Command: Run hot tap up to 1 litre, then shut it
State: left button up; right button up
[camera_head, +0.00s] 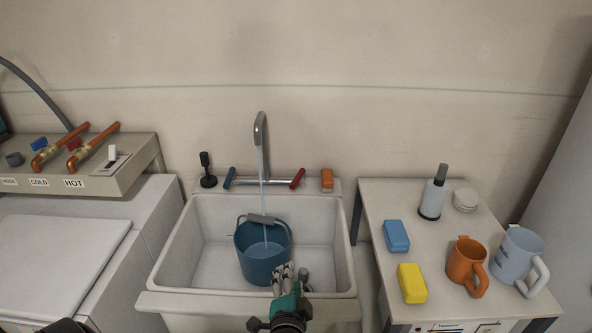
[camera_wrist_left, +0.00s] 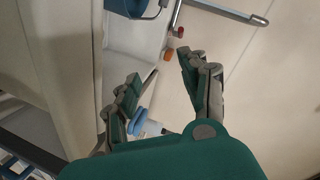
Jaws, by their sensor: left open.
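The tap's grey spout (camera_head: 261,130) rises behind the white sink (camera_head: 172,250). Its red lever (camera_head: 297,179) is on the right and its blue lever (camera_head: 229,178) on the left. A thin stream of water (camera_head: 262,185) falls from the spout into the blue bucket (camera_head: 265,268), which stands in the basin with its handle raised. Some water shows inside; I cannot read its level. My left gripper (camera_head: 286,272) is open and empty in front of the bucket's right side, overlapping it in the head view. Its spread fingers also show in the left wrist view (camera_wrist_left: 160,66). My right gripper is out of view.
An orange sponge (camera_head: 327,180) and black plunger-like item (camera_head: 208,170) sit on the sink's back ledge. The right table (camera_head: 375,200) holds blue and yellow sponges, an orange mug (camera_head: 466,262) and a pale jug (camera_head: 515,262). Left are copper pipes marked COLD and HOT.

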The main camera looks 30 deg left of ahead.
aim_at(300, 176)
jog(key=i+j, duration=0.65)
jog(key=i, duration=0.05)
